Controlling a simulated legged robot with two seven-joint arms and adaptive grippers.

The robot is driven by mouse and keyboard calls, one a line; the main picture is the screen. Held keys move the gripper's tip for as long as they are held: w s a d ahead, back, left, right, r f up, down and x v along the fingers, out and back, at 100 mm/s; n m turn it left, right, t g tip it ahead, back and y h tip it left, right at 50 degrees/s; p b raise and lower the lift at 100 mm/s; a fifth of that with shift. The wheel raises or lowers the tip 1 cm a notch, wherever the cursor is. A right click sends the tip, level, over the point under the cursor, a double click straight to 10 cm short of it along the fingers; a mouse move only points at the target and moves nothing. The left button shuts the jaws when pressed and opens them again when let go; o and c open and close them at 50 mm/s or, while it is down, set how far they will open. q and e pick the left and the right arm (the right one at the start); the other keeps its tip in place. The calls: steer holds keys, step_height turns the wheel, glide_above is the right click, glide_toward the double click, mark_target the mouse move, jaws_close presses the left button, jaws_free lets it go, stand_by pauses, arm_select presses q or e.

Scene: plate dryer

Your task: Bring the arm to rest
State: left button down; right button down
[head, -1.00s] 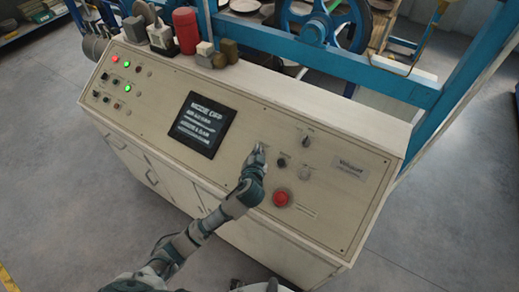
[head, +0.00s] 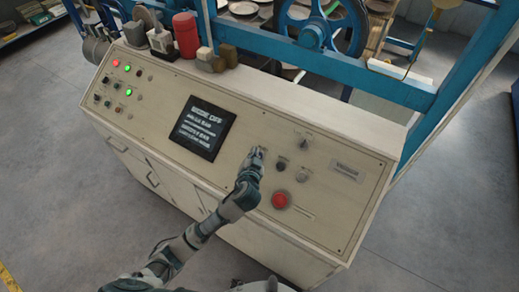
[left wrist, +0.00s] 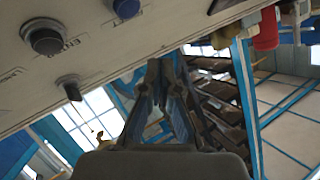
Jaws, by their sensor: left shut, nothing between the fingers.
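My left gripper (head: 257,154) is in front of the sloped control panel (head: 255,125), just right of the dark screen (head: 202,127) and left of a black button (head: 281,163). In the left wrist view my left gripper (left wrist: 167,65) has its fingers together with nothing between them. The panel face (left wrist: 110,45) fills the upper left of that view, with knobs on it. Whether the fingertips touch the panel cannot be told. The screen shows white text, too small to read surely. My right gripper does not show.
A red emergency button (head: 280,199) is below right of the gripper. A black knob (head: 305,144) is to the upper right. A red cylinder (head: 186,35) and small blocks stand on the cabinet's top ledge. The blue frame (head: 330,65) rises behind. Grey floor is open on both sides.

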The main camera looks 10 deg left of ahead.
arm_select(q)
steer(key=s+a+f+g, duration=0.1)
steer(key=s+f, duration=0.2)
steer(key=s, duration=0.1)
steer(key=s+a+f+n+g, duration=0.1)
steer(key=s+f+g, duration=0.1)
steer(key=s+f, duration=0.1)
steer(key=s+a+f+g, duration=0.2)
steer(key=s+f, duration=0.2)
steer(key=f, duration=0.1)
steer(key=shift+s+a+f+n, duration=0.1)
steer(key=shift+s+f+n, duration=0.15)
steer(key=shift+s+n, duration=0.1)
steer(key=s+a+f+g, duration=0.2)
steer(key=s+f, duration=0.1)
steer(key=s, duration=0.4)
steer(key=s+a+f+g+h, duration=0.1)
steer(key=s+a+f+g, duration=0.1)
steer(key=s, duration=0.5)
steer(key=s+a+f+g, duration=0.2)
steer(key=s+f, duration=0.1)
steer(key=s, duration=0.4)
steer(key=s+f+g, duration=0.1)
steer(key=s+f, duration=0.2)
steer(key=f, duration=2.6)
steer(key=s+a+f+g+b, duration=0.1)
steer(key=s+a+f, duration=0.2)
steer(key=s+f, duration=1.1)
steer(key=shift+s, duration=1.25)
